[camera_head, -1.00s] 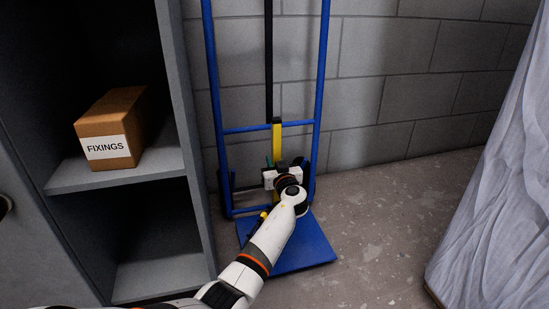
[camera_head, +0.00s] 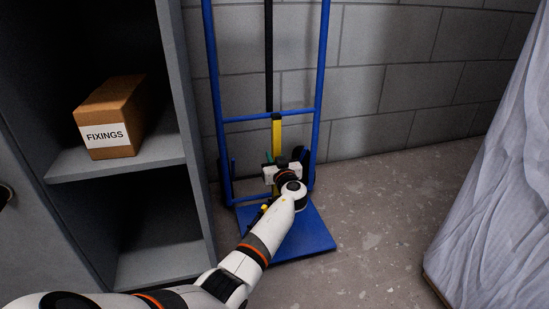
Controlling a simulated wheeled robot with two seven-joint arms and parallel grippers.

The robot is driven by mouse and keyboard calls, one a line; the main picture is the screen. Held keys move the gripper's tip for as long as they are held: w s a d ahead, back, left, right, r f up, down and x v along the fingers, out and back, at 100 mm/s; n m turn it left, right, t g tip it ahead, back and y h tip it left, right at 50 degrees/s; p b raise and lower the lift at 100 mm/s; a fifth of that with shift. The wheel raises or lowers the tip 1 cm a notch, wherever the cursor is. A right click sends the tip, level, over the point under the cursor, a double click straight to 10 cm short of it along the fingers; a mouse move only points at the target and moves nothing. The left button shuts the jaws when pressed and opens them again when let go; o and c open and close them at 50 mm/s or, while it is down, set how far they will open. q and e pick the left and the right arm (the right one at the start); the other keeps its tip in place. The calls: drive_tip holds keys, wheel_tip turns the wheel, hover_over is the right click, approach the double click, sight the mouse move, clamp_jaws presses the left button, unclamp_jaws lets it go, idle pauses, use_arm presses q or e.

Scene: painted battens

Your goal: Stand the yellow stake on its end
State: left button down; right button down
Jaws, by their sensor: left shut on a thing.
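The yellow stake (camera_head: 277,137), with a dark top end, stands roughly upright at the blue hand truck, in front of its lower crossbar. My left gripper (camera_head: 278,171) is shut on the stake, partway down it. The gripper and wrist hide much of the stake's lower part, and I cannot tell whether its lower end touches the hand truck's plate. A small yellow bit shows at the left of my forearm, low over the plate; I cannot tell what it belongs to. My right gripper is not in view.
The blue hand truck (camera_head: 318,90) stands against the grey block wall (camera_head: 420,90), its plate (camera_head: 312,240) on the floor. A grey shelf (camera_head: 190,120) with a FIXINGS box (camera_head: 115,120) is at left. A draped pale sheet (camera_head: 490,210) is at right. Floor between is clear.

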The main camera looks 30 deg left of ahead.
use_arm(q)
drive_tip(key=shift+f, duration=0.3)
idle(1.1)
drive_tip(key=c, duration=0.8)
unclamp_jaws()
drive_tip(key=shift+f, duration=0.1)
